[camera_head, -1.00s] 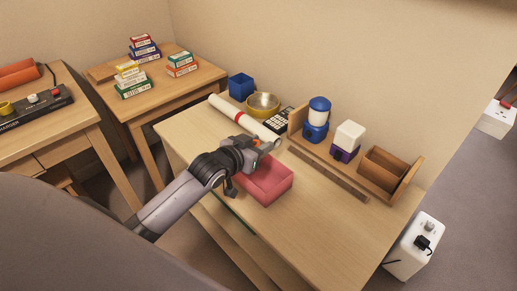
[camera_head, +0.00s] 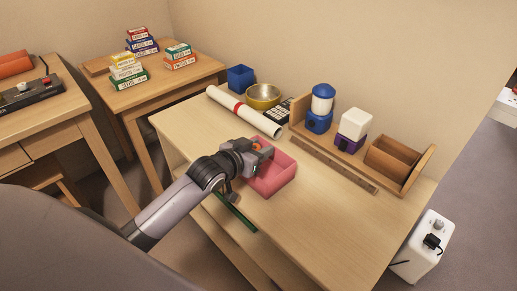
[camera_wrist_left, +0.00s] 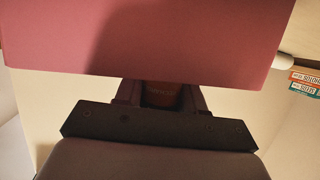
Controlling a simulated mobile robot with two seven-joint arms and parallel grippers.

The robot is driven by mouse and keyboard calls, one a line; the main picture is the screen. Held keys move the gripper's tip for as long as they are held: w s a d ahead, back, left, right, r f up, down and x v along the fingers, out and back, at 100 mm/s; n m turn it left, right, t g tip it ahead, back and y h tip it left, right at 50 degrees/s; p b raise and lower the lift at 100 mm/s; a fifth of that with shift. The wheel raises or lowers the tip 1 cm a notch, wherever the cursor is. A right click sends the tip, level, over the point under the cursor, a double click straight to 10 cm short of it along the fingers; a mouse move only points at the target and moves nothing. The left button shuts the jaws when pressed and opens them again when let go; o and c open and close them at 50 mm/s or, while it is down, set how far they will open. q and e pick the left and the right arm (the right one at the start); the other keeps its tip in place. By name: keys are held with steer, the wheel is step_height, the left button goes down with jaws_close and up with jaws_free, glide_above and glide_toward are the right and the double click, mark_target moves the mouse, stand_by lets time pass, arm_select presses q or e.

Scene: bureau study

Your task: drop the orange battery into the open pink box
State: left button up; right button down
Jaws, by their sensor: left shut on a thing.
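The open pink box (camera_head: 274,187) stands on the front part of the desk, and its inside partly shows. My left gripper (camera_head: 265,151) is over the box's left and back part in the head view. It is shut on the orange battery (camera_head: 257,146), of which a small orange bit shows there. In the left wrist view the battery (camera_wrist_left: 162,95) shows dim between the two fingers (camera_wrist_left: 161,98), with lettering on it. A pink box wall (camera_wrist_left: 160,40) fills the top of that view and hides the fingertips. My right gripper is not in view.
A white roll with a red band (camera_head: 243,110), a brass bowl (camera_head: 263,95), a blue cup (camera_head: 240,77) and a calculator (camera_head: 279,112) lie behind the box. A wooden ruler (camera_head: 335,167) and organizer (camera_head: 398,164) are right. The desk's right front is clear.

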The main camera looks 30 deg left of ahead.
arm_select(q)
steer(key=shift+r, duration=0.1)
steer(key=o, duration=1.2)
steer(key=shift+s, duration=0.1)
steer(key=p+v, duration=0.1)
steer(key=v, duration=0.6)
steer(key=shift+p, duration=0.4)
